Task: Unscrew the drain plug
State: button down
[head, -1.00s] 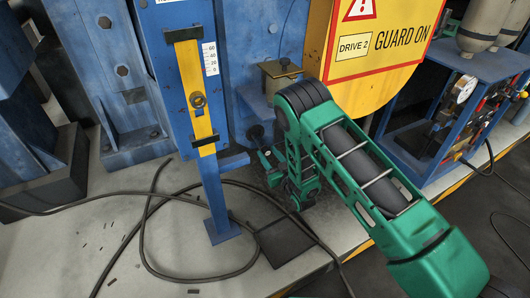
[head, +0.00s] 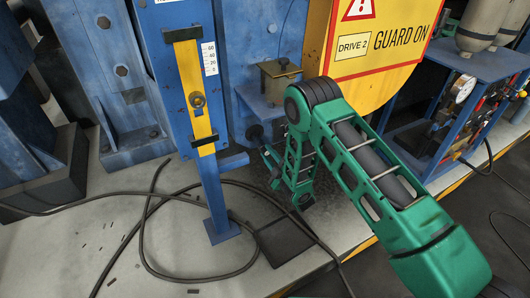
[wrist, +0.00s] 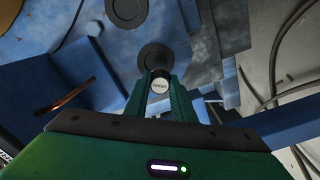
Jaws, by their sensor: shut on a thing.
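The drain plug (wrist: 159,84) shows in the wrist view as a small round pale end with dark markings, between my fingertips. My gripper (wrist: 160,92) is shut on it, with one dark green finger on each side. A dark round flange (wrist: 155,58) lies just beyond the plug on blue-grey metal. I cannot tell how far the plug sits in its hole. In the head view my green arm reaches down beside the blue machine; the plug and fingertips cannot be made out there.
A blue post with a yellow gauge strip (head: 191,88) stands left of my arm. A yellow guard (head: 372,40) is behind it. A black cable (head: 148,235) loops over the floor. A blue frame with valves and a dial (head: 463,90) stands at the right.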

jog(key=n, duration=0.9)
jog(key=shift+n, duration=0.4)
jog(key=n, duration=0.4)
jog(key=shift+n, duration=0.4)
jog(key=n, duration=0.3)
jog(key=shift+w+r, duration=0.1)
jog(key=shift+r, duration=0.05)
jog(key=c, duration=1.7)
grip_release()
